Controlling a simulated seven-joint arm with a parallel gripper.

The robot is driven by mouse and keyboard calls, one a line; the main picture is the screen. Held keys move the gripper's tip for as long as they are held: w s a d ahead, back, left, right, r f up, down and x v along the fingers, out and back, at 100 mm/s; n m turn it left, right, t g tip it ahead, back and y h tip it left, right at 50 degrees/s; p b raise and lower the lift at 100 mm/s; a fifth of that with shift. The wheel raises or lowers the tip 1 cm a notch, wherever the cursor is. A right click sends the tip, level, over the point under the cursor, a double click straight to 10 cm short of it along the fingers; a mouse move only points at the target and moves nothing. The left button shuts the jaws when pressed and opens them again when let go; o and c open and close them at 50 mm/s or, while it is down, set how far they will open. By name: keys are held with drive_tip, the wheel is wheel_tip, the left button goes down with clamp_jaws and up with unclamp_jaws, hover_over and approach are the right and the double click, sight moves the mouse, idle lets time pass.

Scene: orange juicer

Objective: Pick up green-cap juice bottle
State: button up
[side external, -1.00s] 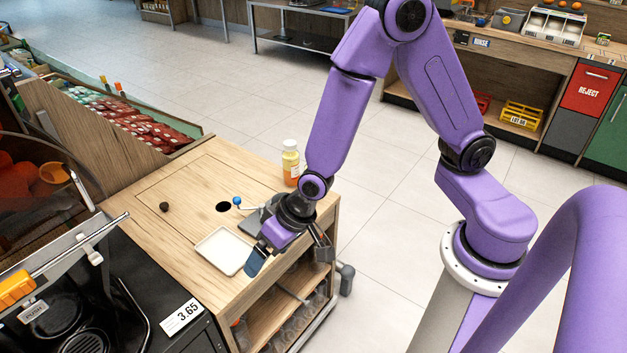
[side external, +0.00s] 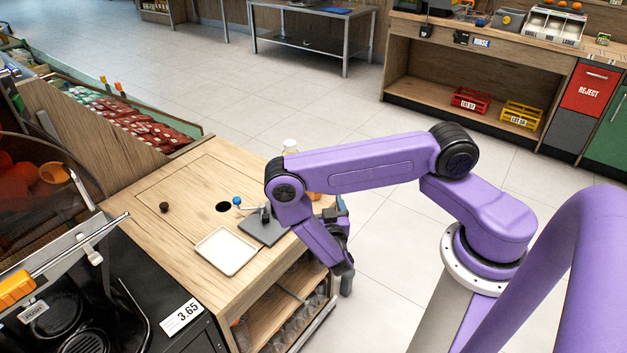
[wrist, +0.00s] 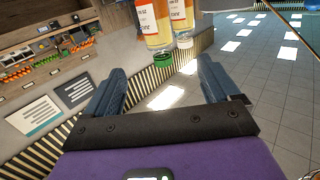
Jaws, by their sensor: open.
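The green-cap juice bottle (wrist: 153,24) shows at the top of the wrist view, upside down in the picture, with orange juice, a white label and a green cap (wrist: 163,60). My gripper (wrist: 162,72) is open and empty, its two dark blue fingers spread on either side of the line to that cap. The bottle appears beyond the fingertips, not between them. In the side view my gripper (side external: 343,232) is beside the right edge of the wooden counter, partly hidden by my wrist. I cannot pick out the green cap there.
A white-cap bottle (wrist: 183,40) is close beside the green-cap one; a pale cap (side external: 290,146) shows behind my arm in the side view. The wooden counter (side external: 190,255) holds a white tray (side external: 226,250), a dark plate (side external: 262,229) and a round hole. Floor is clear right of it.

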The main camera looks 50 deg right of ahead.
drive_tip(key=r+x, duration=0.1)
drive_tip(key=x, duration=1.6)
drive_tip(key=shift+d, duration=0.3)
drive_tip(key=c, duration=1.3)
